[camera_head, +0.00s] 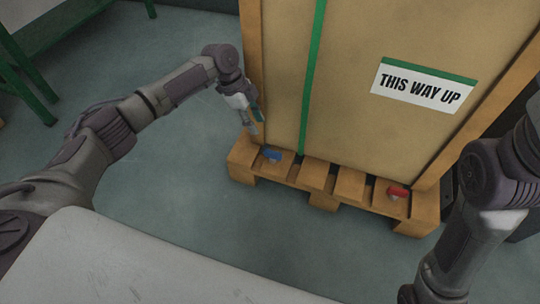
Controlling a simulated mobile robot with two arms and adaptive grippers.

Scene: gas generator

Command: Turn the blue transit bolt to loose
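The blue transit bolt (271,155) sits on the left part of the wooden pallet base (326,184), at the foot of the crate. Its blue handle lies roughly sideways. My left gripper (256,122) points down just above and to the left of the blue bolt. It looks apart from the bolt, and its fingers are too small to tell whether they are open. My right arm comes in at the right edge, but its gripper is out of view.
A red bolt (398,191) sits on the right part of the pallet. The tall crate (365,50) carries a "THIS WAY UP" label (424,86) and a green strap (312,80). A green metal frame (40,35) stands at the upper left. The floor (190,190) left of the pallet is clear.

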